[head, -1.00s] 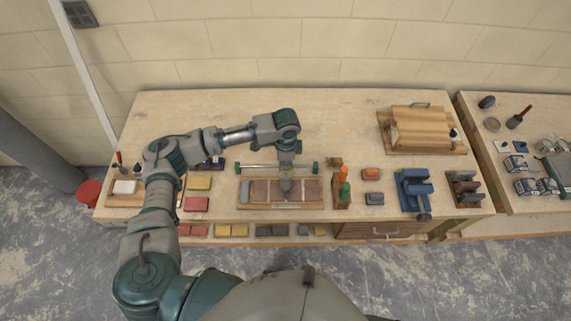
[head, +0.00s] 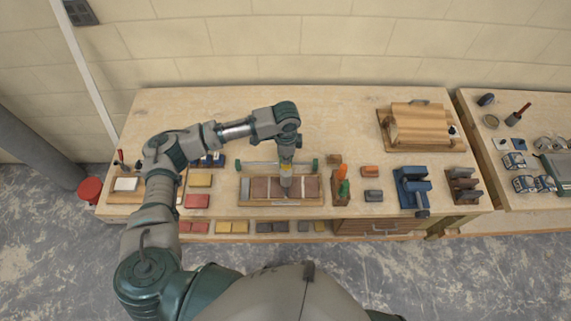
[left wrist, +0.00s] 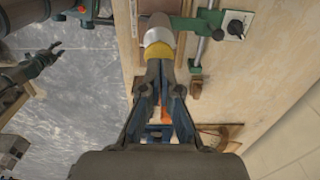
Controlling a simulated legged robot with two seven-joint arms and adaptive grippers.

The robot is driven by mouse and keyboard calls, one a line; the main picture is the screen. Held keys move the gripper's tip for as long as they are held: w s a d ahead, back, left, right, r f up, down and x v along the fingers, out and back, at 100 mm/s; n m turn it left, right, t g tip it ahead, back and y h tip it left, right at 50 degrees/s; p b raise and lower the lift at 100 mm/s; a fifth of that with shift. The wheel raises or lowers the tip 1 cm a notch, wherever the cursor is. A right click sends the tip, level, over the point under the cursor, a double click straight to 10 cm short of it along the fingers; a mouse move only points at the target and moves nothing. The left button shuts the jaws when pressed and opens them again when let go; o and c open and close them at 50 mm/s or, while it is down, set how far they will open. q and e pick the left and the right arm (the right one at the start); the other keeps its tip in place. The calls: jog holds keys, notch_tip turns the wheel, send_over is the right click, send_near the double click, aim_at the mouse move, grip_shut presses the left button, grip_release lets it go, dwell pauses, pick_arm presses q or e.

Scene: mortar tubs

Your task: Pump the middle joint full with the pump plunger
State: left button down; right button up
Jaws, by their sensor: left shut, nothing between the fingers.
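The pump (head: 286,182) is a grey cylinder with a yellow band at its upper end. It stands on the row of brown tiles (head: 259,187) in the wooden tray (head: 282,204), over a gap near the middle. It hides that joint, so its fill cannot be seen. My left gripper (head: 286,160) points down above the pump, fingers shut. In the left wrist view the shut fingers (left wrist: 161,68) end at the yellow band (left wrist: 159,52); whether they touch it I cannot tell.
A rail with green ends (head: 278,163) runs behind the tray. Orange and green bottles (head: 343,189) in a wooden holder stand right of it. Yellow and red blocks (head: 198,190) lie left. A blue vise-like tool (head: 411,188) stands further right.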

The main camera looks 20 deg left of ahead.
pick_arm(q)
notch_tip(320, 180, up, 6)
jog(key=shift+f, duration=0.1)
dwell(0.4)
